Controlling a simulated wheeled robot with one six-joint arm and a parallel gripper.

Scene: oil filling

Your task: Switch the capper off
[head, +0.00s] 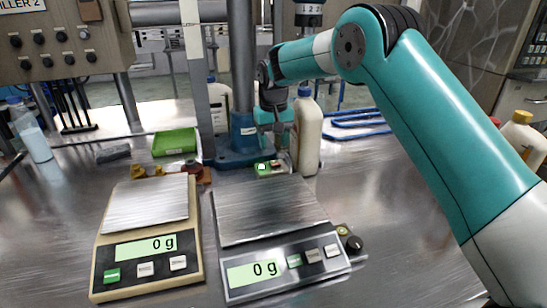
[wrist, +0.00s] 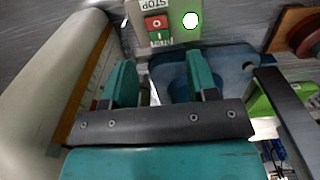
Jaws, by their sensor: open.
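The capper's switch box (head: 270,168) sits at the foot of the capper's blue base (head: 238,150), behind the right scale. In the wrist view the box has a red O button (wrist: 156,22) and a green I button (wrist: 159,39), with a STOP label above and a round white lamp (wrist: 190,20) ringed in green. My gripper (wrist: 158,82) is open and empty, its two teal fingers apart, with the buttons showing just beyond the gap. In the head view my gripper (head: 276,128) hangs above the box, beside the column.
Two scales, left (head: 148,245) and right (head: 275,262), both read 0 g in front. A green tray (head: 174,142) lies left.

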